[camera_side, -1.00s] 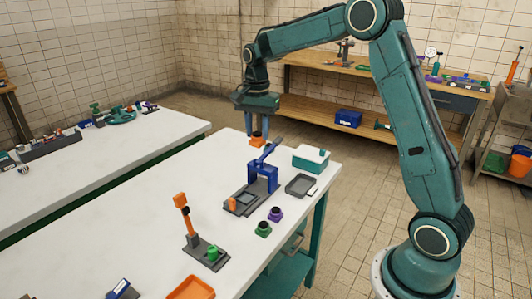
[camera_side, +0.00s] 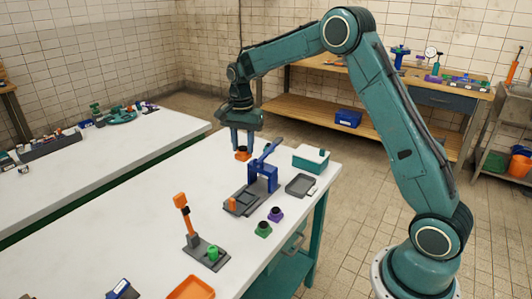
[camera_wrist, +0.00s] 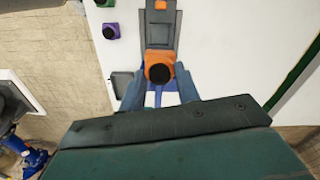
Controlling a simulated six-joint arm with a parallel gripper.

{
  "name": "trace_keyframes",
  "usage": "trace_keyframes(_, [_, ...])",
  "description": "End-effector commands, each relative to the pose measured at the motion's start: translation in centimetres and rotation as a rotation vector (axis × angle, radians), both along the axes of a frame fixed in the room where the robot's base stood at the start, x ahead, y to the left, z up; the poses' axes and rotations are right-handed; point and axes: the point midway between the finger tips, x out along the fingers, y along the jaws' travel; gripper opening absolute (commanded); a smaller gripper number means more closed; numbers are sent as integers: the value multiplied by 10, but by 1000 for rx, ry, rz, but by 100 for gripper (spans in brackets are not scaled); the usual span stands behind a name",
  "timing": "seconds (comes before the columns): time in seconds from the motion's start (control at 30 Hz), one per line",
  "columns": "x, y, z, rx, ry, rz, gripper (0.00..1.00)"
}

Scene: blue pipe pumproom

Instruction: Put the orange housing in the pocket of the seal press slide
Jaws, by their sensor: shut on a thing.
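The orange housing (camera_side: 242,155) has a dark round top and is held between the fingers of my gripper (camera_side: 242,148), above the table. It also shows in the wrist view (camera_wrist: 159,72), between the two blue-grey fingers. The seal press (camera_side: 263,175) is blue, with a raised lever, on a dark base. Its grey slide (camera_side: 240,205) extends to the front left, with an orange part (camera_side: 232,203) at its end. The slide also shows in the wrist view (camera_wrist: 159,32), ahead of the housing. My gripper is behind and left of the press, and the housing is apart from the slide.
A green housing (camera_side: 263,229) and a purple housing (camera_side: 275,214) stand right of the slide. A grey tray (camera_side: 300,186) and a teal-and-white box (camera_side: 310,158) are behind. An orange-handled fixture (camera_side: 205,250) and an orange tray (camera_side: 190,288) are in front. The table's left side is clear.

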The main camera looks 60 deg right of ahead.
Motion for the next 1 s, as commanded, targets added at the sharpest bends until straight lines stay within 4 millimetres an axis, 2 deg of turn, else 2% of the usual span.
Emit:
trace_keyframes(0.3, [-1, 0, -62, 0, 2, 0, 5])
trace_keyframes(0.5, [-1, 0, -94, 0, 2, 0, 5])
trace_keyframes(0.63, [0, 0, -104, 0, 0, 0, 5])
trace_keyframes(1.0, [0, 0, -114, 0, 0, 0, 5])
